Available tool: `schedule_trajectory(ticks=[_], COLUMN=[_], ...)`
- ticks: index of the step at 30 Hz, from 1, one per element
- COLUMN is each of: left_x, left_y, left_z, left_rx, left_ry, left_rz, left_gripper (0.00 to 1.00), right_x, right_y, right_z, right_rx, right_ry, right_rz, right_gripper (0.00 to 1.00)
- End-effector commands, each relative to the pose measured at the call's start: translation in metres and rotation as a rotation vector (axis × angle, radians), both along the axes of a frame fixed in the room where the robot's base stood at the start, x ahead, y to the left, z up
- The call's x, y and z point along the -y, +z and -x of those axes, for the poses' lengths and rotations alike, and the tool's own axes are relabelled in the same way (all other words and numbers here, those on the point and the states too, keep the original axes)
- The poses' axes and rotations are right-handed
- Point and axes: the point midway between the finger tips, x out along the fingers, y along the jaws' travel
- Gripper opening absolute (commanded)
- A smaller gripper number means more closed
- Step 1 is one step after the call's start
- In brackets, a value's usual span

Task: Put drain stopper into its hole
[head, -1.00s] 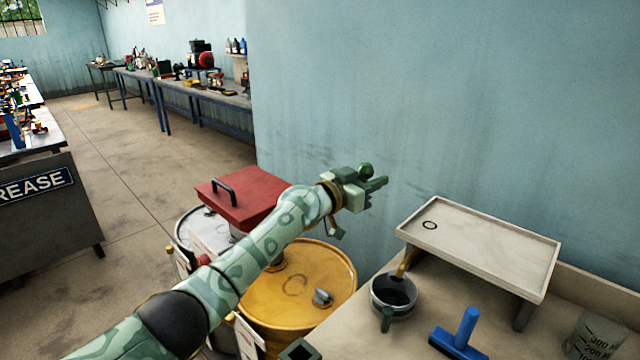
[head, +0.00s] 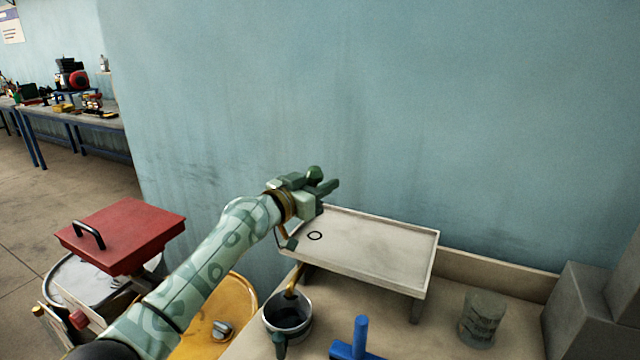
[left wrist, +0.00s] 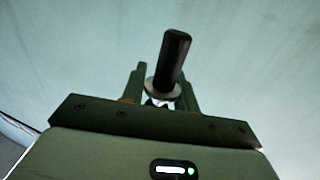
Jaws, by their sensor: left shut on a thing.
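My left gripper (head: 326,188) is shut on the drain stopper and holds it in the air above the back left corner of the tray. In the left wrist view the stopper (left wrist: 173,58) shows as a dark cylinder with a pale disc at its lower end, between the fingers (left wrist: 162,92). In the head view the gripper mostly hides it. The pale raised drain tray (head: 375,255) stands on the bench. Its hole (head: 315,236) is a small dark ring near the left end, below and apart from the gripper. My right gripper is not in view.
A dark pot (head: 288,318) stands under the tray's brownish spout (head: 292,280). A blue T-shaped tool (head: 360,338) lies in front, and a grey beaker (head: 482,318) stands to the right. A red box (head: 120,232) and a yellow drum (head: 240,290) are at left. The wall is behind.

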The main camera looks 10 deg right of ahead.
Motion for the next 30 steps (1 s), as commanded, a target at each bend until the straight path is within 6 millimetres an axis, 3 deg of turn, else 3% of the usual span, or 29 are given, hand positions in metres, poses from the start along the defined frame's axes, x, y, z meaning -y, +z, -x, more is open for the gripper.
schedule_trajectory(ticks=[3, 14, 30], left_x=[0.0, -0.001, 0.0], left_y=[-0.018, -0.056, -0.054], left_z=[-0.001, -0.001, 0.0], left_rx=[-0.004, -0.01, 0.0], left_ry=[0.0, 0.001, 0.0], left_rz=[0.001, -0.005, 0.0], left_gripper=[0.0, 0.0, 0.0], right_x=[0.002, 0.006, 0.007], right_y=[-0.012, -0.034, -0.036], right_z=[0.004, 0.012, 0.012], right_rx=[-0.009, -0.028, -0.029], right_ry=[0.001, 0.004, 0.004], right_rz=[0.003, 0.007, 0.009], right_gripper=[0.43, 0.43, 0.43])
